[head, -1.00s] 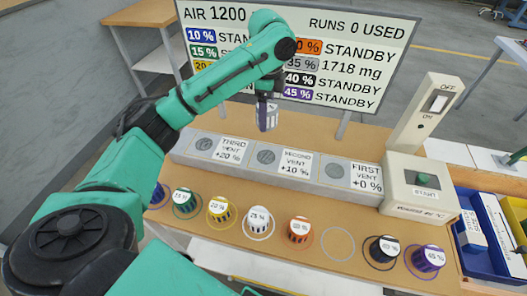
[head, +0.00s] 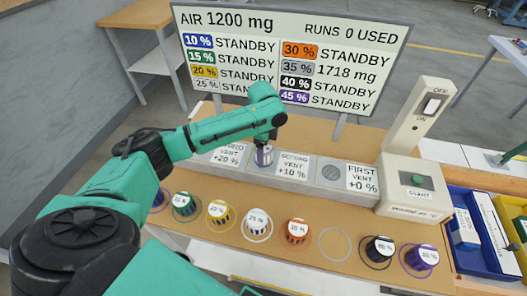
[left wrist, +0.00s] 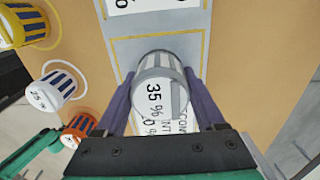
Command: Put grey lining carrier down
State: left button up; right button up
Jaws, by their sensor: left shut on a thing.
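My left gripper (head: 263,155) is shut on the grey lining carrier (left wrist: 158,75), a grey-and-white cylinder marked 35 % in the left wrist view. The fingers (left wrist: 160,110) press on its two sides. In the head view the carrier is at the second vent, beside the SECOND VENT +10 % label (head: 293,167), and it hides that vent's disc. It looks about upright. I cannot tell whether its bottom touches the long grey vent block (head: 300,182). My right gripper is not in view.
The first vent's disc (head: 331,173) is bare. Several coloured carriers stand in rings along the front, with an empty grey ring (head: 334,244) between the orange (head: 297,231) and black (head: 379,249) ones. The START box (head: 415,190) and blue bin (head: 480,240) are at the right.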

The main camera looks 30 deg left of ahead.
pick_arm(q)
jog(key=o, duration=1.4)
jog(key=shift+f, duration=0.1)
notch_tip(320, 180, up, 12)
jog(key=shift+r+b, duration=0.2)
jog(key=shift+b, duration=0.7)
